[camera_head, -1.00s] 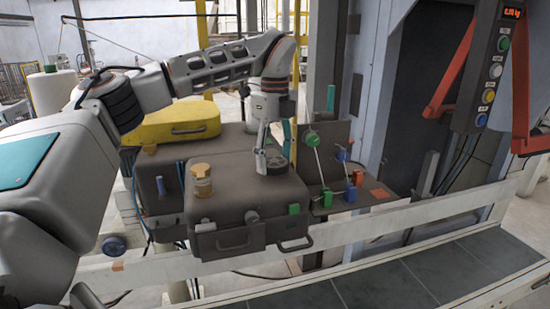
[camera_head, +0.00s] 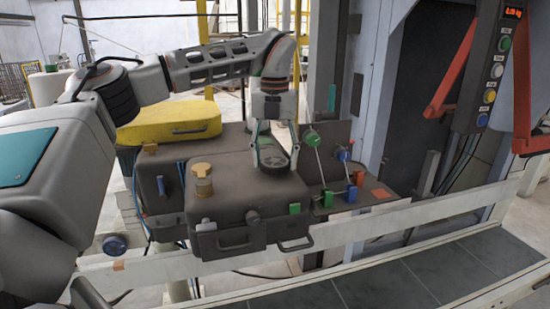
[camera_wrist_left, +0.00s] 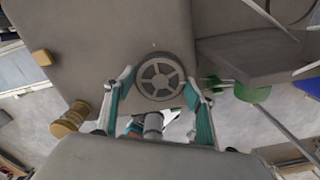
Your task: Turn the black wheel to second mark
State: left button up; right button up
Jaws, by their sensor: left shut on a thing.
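The black wheel (camera_head: 273,163) lies flat on top of the dark grey machine box (camera_head: 235,195), toward its back right. In the left wrist view the wheel (camera_wrist_left: 162,77) is round with several spokes. My left gripper (camera_head: 274,152) reaches down from above and is shut on the wheel, one finger on each side of the rim. Its fingers also show in the left wrist view (camera_wrist_left: 161,68), with teal pads. I cannot make out the marks around the wheel. My right gripper is out of view.
A tan knob on a post (camera_head: 202,178) stands left of the wheel. A green knob with rods (camera_head: 312,139) stands close on the right. A yellow case (camera_head: 170,123) lies behind, and a white rail (camera_head: 400,225) runs along the front.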

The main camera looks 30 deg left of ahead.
aim_at(274, 162)
pick_arm(q)
jog(key=shift+m, duration=1.6)
jog(key=o, duration=1.1)
jog(key=shift+r, duration=0.5)
notch_tip(274, 162, up, 11)
